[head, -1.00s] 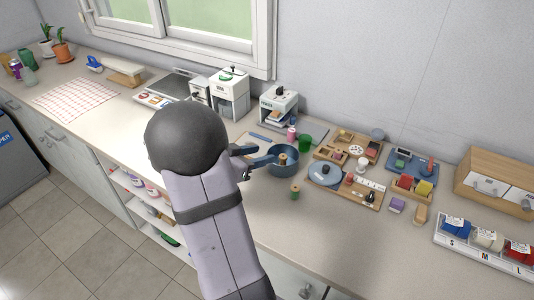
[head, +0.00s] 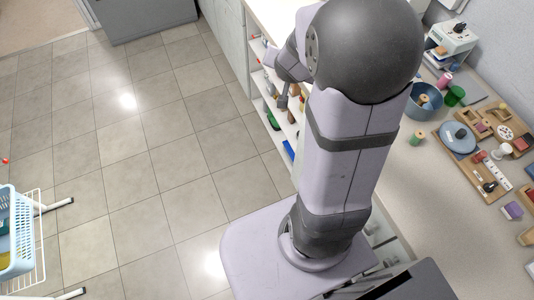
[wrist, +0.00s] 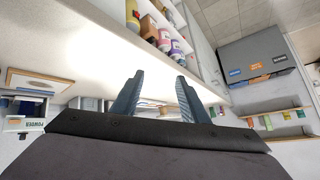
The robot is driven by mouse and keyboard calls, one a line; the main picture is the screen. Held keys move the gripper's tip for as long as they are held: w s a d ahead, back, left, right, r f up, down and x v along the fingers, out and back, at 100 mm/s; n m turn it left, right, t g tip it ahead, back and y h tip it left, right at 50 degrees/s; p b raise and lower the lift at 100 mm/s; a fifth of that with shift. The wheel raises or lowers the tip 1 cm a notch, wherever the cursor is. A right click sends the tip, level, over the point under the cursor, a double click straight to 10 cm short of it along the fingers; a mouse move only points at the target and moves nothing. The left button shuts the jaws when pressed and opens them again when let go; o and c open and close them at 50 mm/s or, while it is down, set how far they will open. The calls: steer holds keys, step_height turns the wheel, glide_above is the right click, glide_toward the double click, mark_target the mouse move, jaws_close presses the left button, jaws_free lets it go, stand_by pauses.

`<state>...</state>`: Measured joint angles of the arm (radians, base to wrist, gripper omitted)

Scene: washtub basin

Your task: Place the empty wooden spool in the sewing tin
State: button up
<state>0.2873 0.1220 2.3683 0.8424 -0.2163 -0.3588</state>
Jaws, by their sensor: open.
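A bare wooden spool (head: 425,101) stands inside a round blue tin (head: 411,96) on the counter in the head view. My arm hides part of the tin's left side. My gripper (head: 287,99) is well left of the tin, out past the counter's front edge by the open shelves. In the wrist view my gripper (wrist: 157,97) is open, with nothing between its fingers. The spool and tin do not show there.
A green cup (head: 455,95) and pink spool (head: 445,80) stand behind. Shelves with bottles (wrist: 163,35) are near my gripper. The floor (head: 150,150) at left is open, with a blue basket (head: 14,235) at its edge.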

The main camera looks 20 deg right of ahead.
steer(key=s+a+f+n+g+y, duration=0.25)
steer(key=s+a, duration=0.25)
steer(key=a, duration=0.3)
steer(key=s+a+f+n+g+y, duration=0.1)
steer(key=s+a+f+n+y, duration=0.2)
steer(key=a, duration=0.5)
steer(key=s+n+g+h, duration=0.1)
steer(key=s+n+g, duration=0.3)
steer(key=s, duration=0.9)
steer(key=shift+a, duration=0.45)
steer(key=shift+f+g, duration=0.1)
steer(key=shift+g, duration=0.15)
step_height(320, 180, down, 6)
steer(key=b, duration=0.6)
steer(key=shift+f+b, duration=0.25)
steer(key=shift+b, duration=0.1)
